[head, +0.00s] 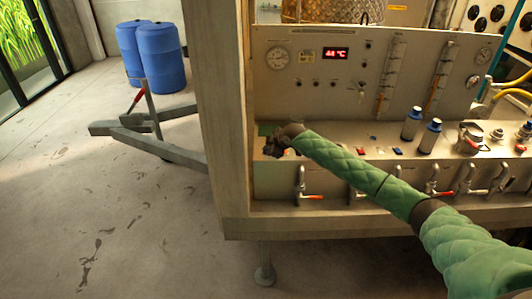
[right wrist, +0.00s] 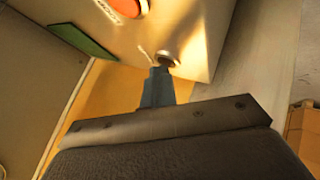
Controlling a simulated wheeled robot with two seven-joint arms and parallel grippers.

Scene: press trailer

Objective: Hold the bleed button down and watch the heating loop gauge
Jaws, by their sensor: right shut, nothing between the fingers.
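My right gripper (head: 277,143) reaches over the left end of the press trailer's bench on a green quilted arm. In the right wrist view its shut, empty fingers (right wrist: 160,75) end at a small round button with a metal ring (right wrist: 168,56), touching or almost touching it. The fingertips partly cover it. I cannot read a label there or tell how far it is pressed. A larger orange-red button (right wrist: 128,5) is cut off at the top. A round white dial gauge (head: 277,56) is on the upper panel; its reading is too small to tell. My left gripper is not in view.
A red display (head: 335,53) reads 44 °C. A green patch (right wrist: 82,40) lies beside the buttons. Blue-capped bottles (head: 430,136) and taps (head: 301,183) stand to the right. A concrete-coloured post (head: 220,110) rises left of the bench. Blue barrels (head: 160,58) stand behind.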

